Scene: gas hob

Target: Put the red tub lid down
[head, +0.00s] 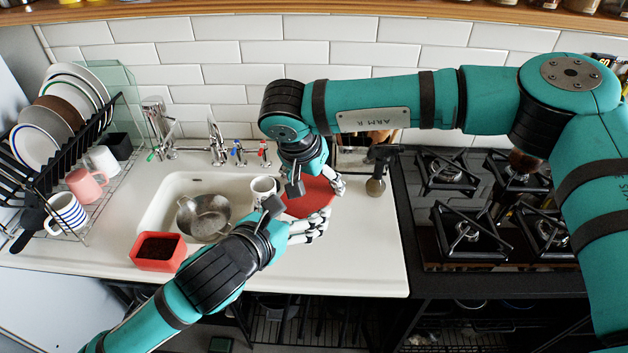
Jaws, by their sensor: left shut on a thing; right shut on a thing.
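The red tub lid (308,199) is a flat red disc over the white counter, right of the sink. My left gripper (312,232) is shut on its near edge. My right gripper (335,184) is shut on its far right edge. My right wrist hides the far left part of the lid. I cannot tell whether the lid touches the counter or hangs just above it. The open red tub (158,252), with dark contents, stands on the counter at the front left, apart from the lid.
A metal strainer (204,217) sits in the sink (172,193). A white mug (263,188) stands close left of the lid. The gas hob (470,235) lies to the right. A dish rack (95,185) fills the left.

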